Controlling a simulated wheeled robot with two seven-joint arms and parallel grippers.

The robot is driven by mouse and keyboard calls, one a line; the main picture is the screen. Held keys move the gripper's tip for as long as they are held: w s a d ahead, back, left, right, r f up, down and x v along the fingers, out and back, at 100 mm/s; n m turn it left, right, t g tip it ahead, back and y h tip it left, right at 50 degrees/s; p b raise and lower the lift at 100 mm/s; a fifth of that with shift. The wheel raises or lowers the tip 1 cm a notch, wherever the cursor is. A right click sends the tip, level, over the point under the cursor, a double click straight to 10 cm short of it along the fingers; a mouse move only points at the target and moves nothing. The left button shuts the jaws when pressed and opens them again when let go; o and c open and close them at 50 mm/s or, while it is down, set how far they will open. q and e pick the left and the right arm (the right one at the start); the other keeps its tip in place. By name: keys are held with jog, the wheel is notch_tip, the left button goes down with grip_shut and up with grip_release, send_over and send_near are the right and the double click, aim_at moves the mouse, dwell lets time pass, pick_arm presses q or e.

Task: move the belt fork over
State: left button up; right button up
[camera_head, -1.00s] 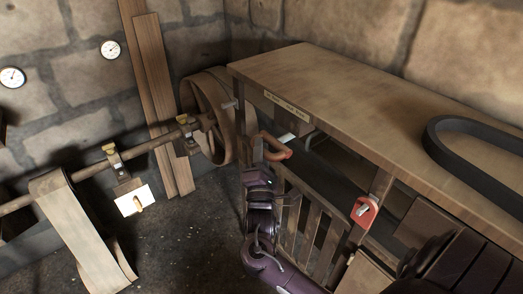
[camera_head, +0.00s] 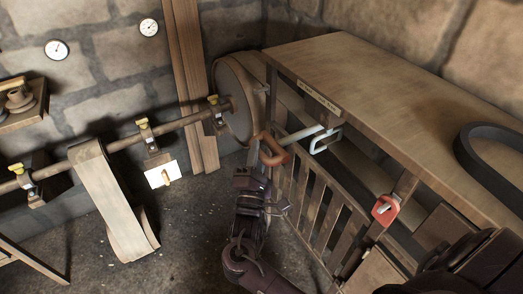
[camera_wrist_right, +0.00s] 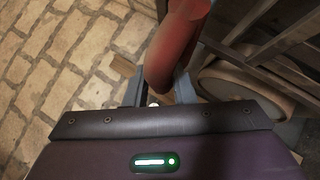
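The belt fork shows in the head view as a red-brown loop handle (camera_head: 273,152), a pale bar running right from it, and a pale metal loop (camera_head: 325,140) under the bench edge. My right gripper (camera_head: 262,168) is at the handle's lower side. In the right wrist view the handle (camera_wrist_right: 177,45) comes down from above, its rounded end between the two fingers (camera_wrist_right: 158,88). The fingers look closed on it, though the contact is partly hidden. My left gripper is not in view.
A wooden bench (camera_head: 370,75) with a black belt (camera_head: 470,150) stands at right, a slatted rack (camera_head: 315,205) below it. A shaft (camera_head: 115,145) with a belt (camera_head: 110,200) and wheel (camera_head: 238,100) lies left. The floor between is clear.

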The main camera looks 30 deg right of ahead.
jog(key=o, duration=0.3)
jog(key=shift+a, duration=0.2)
jog(key=shift+o, duration=0.2)
jog(key=shift+d, duration=0.1)
jog(key=shift+s+a+f, duration=0.2)
jog(key=shift+s, duration=0.1)
jog(key=b+v, duration=0.1)
jog(key=v, duration=0.6)
jog(key=shift+r, duration=0.1)
